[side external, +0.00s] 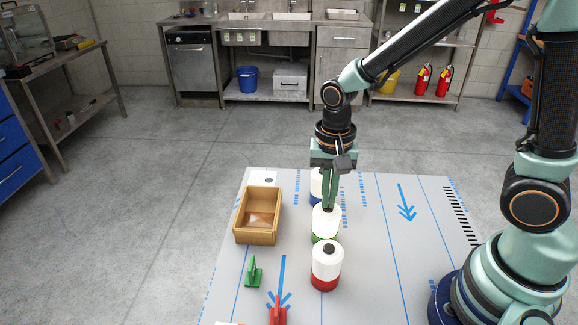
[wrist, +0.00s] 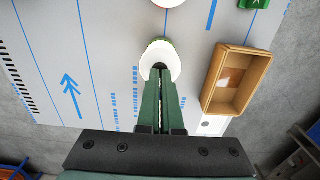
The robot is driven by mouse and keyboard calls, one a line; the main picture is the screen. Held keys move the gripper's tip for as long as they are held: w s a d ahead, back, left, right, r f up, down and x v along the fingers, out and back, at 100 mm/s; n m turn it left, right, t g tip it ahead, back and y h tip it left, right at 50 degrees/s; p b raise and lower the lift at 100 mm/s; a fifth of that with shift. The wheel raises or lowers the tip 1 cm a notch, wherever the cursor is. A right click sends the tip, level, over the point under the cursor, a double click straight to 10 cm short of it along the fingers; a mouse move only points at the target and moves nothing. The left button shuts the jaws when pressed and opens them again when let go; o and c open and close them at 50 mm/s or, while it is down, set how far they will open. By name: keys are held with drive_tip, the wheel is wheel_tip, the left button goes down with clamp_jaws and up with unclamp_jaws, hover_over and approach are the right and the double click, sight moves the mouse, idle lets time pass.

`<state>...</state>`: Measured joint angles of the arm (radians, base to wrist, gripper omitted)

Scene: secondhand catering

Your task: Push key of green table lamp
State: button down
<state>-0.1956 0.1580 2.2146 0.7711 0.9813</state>
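The green table lamp (side external: 326,222), a white rounded body on a green base, stands upright in the middle of a row of three lamps on the grey table. It also shows in the wrist view (wrist: 158,52). My gripper (side external: 328,207) points straight down with its green fingers together, tips at the top of this lamp. In the wrist view my fingertips (wrist: 161,68) overlap the lamp's top, where its key is mostly hidden; I cannot tell whether they touch it.
A red-based lamp (side external: 326,267) with a dark key on top stands in front. A blue-based lamp (side external: 316,186) stands behind, partly hidden by my gripper. A wooden box (side external: 257,238), a green object (side external: 253,274) and a red object (side external: 277,314) are left. The table's right side is clear.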

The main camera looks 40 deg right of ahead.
wheel_tip(320, 180, up, 8)
drive_tip(key=shift+w, duration=0.35)
drive_tip(key=s+d+r+n+t, duration=0.4)
drive_tip(key=d+r+n+t, duration=0.1)
drive_tip(key=n, duration=0.4)
wheel_tip(320, 180, up, 2)
drive_tip(key=shift+s+d+t, duration=0.3)
drive_tip(key=shift+s+d, duration=0.05)
drive_tip(key=shift+d, duration=0.35)
